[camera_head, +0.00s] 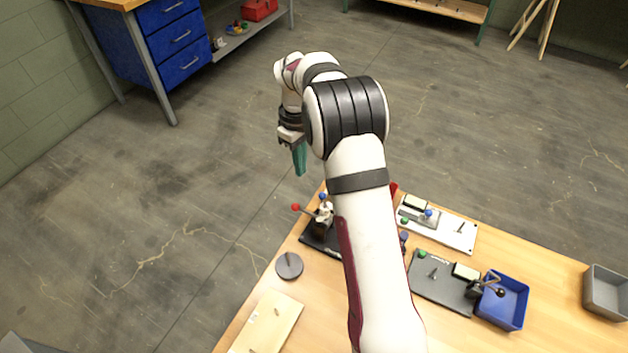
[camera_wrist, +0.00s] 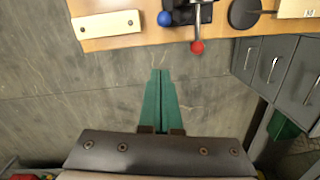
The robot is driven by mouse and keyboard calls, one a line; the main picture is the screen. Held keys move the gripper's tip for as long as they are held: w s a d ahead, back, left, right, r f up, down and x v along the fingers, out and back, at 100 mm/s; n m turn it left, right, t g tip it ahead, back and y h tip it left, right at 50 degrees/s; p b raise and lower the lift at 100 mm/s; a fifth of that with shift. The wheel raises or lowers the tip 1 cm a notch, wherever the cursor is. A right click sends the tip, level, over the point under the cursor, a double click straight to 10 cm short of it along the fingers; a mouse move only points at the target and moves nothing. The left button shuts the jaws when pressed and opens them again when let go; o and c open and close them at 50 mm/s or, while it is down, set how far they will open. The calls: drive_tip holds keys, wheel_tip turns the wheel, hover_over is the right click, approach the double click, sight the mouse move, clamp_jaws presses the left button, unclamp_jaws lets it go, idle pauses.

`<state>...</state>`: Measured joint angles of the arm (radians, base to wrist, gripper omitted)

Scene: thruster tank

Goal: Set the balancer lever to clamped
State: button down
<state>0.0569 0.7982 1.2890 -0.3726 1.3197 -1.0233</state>
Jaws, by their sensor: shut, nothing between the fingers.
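My gripper (camera_head: 301,172) has teal fingers, pressed together with nothing between them; it hangs over the floor beyond the table's far left edge. The fingers also show in the wrist view (camera_wrist: 161,74). A dark lever fixture (camera_head: 317,238) stands at that table edge, with a red-knobbed lever (camera_head: 296,208) sticking out left and a blue knob (camera_head: 323,196) above. In the wrist view the red knob (camera_wrist: 197,47) and blue knob (camera_wrist: 165,18) lie ahead of the fingertips, apart from them. No readable label tells which lever is the balancer. My arm hides part of the table.
A white plate (camera_head: 460,240) and a dark plate (camera_head: 428,286) with knobbed parts lie right of my arm. A blue bin (camera_head: 517,314), a grey bin (camera_head: 606,292), a round grey disc (camera_head: 289,266) and a pale board (camera_head: 266,325) are on the table. Open floor surrounds the gripper.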

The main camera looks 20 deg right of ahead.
drive_tip(key=s+d+f, duration=0.2)
drive_tip(key=s+f, duration=0.1)
drive_tip(key=shift+s, duration=0.25)
drive_tip(key=shift+d, duration=0.15)
drive_tip(key=shift+s+d+t+y, duration=0.15)
drive_tip(key=shift+s+t+y, duration=0.05)
drive_tip(key=shift+t+y, duration=0.1)
